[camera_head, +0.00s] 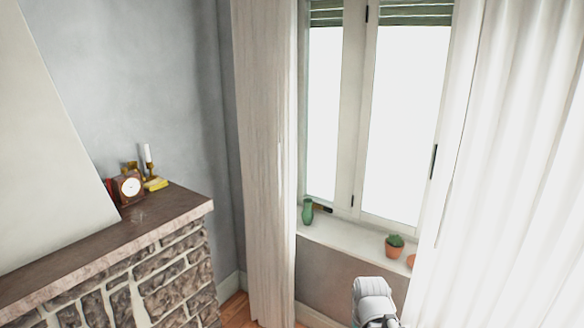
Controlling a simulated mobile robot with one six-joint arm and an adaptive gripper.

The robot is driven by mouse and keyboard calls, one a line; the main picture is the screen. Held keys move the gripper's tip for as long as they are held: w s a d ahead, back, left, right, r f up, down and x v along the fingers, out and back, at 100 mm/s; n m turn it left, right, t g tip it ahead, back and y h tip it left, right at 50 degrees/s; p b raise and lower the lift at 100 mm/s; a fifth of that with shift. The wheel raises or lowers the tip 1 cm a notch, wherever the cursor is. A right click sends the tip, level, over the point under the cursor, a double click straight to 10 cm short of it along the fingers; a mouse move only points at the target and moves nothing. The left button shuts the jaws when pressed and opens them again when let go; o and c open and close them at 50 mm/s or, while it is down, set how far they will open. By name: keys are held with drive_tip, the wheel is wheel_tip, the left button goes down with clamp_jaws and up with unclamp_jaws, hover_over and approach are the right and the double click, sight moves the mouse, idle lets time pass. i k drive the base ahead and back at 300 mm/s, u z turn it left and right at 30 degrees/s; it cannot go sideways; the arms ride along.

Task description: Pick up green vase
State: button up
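The green vase (308,211) stands upright at the left end of the white window sill (342,240), close to the left curtain. My arm shows at the bottom edge of the head view, right of centre, below and in front of the sill. Its end is cut off by the frame edge, and the fingers of my gripper do not show. The arm is well apart from the vase.
A small potted cactus (394,246) stands on the sill to the right, beside a partly hidden terracotta object (411,261). White curtains (263,150) hang on both sides. A stone fireplace (165,275) at left bears a clock (130,187) and a candle (148,155).

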sight(308, 214)
drive_tip(key=k, duration=0.65)
drive_tip(key=u, duration=0.25)
drive_tip(key=i, duration=2)
drive_tip(key=z, duration=0.25)
